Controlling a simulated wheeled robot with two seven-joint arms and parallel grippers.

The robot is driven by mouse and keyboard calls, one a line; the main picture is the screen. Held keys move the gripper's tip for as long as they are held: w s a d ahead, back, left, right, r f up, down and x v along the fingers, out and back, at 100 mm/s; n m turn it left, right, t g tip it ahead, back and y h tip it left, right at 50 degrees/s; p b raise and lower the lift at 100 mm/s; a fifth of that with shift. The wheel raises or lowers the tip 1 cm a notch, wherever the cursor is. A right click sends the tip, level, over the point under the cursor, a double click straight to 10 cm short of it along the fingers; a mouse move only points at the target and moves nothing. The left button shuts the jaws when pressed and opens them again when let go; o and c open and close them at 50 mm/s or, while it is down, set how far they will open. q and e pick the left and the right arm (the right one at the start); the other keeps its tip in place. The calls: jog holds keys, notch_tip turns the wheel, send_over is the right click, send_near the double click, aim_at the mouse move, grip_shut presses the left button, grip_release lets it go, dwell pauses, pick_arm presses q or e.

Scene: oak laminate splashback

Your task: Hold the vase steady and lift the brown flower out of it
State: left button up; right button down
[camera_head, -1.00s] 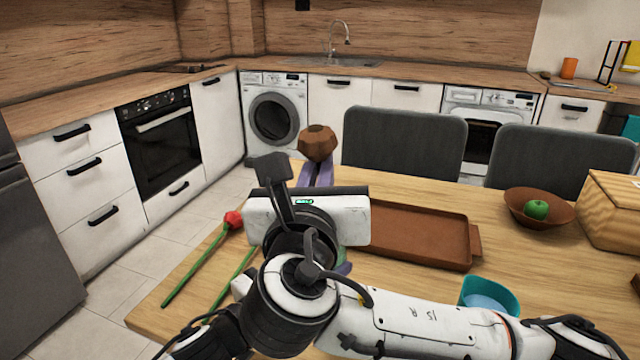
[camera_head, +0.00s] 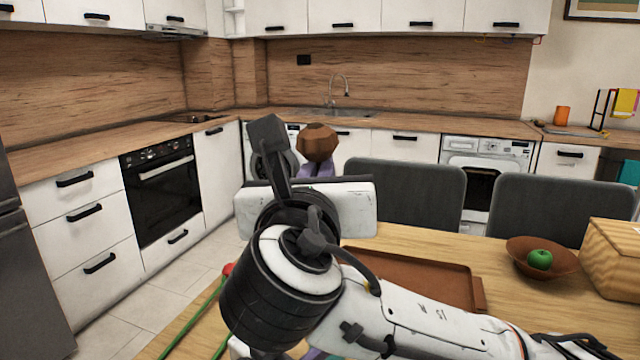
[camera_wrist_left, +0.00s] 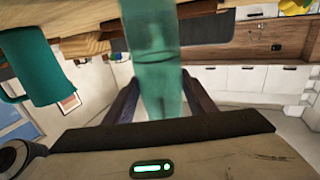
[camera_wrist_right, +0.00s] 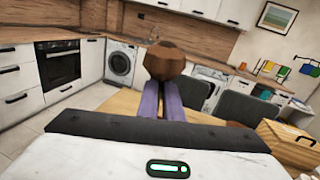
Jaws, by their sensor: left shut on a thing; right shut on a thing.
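The brown flower (camera_head: 317,142) is a faceted brown head, high in front of the far counter in the head view. My right gripper (camera_head: 317,170) is shut on it just below the head, with its purple fingers around the stem. The right wrist view shows the brown head (camera_wrist_right: 165,62) above those fingers (camera_wrist_right: 163,95). The vase (camera_wrist_left: 152,55) is translucent teal and stands between the dark fingers of my left gripper (camera_wrist_left: 158,88), which is shut on it. In the head view my right arm hides the vase and left gripper. The stem's lower end is hidden.
A red flower (camera_head: 228,268) with a green stem lies on the table's left side. A brown tray (camera_head: 430,285) lies right of my right gripper. A brown bowl (camera_head: 520,252) with a green apple (camera_head: 540,259) and a wooden box (camera_head: 618,262) stand farther right. A teal mug (camera_wrist_left: 32,65) shows in the left wrist view.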

aim_at(314, 125)
jog(key=shift+w+r, duration=0.15)
jog(key=shift+r, duration=2.4)
jog(key=shift+r, duration=0.1)
jog(key=shift+s+a+r, duration=0.2)
jog(key=shift+r, duration=0.6)
jog(key=shift+s+a+r, duration=0.15)
jog(key=shift+r, duration=0.6)
pick_arm(q)
jog(key=o, duration=1.3)
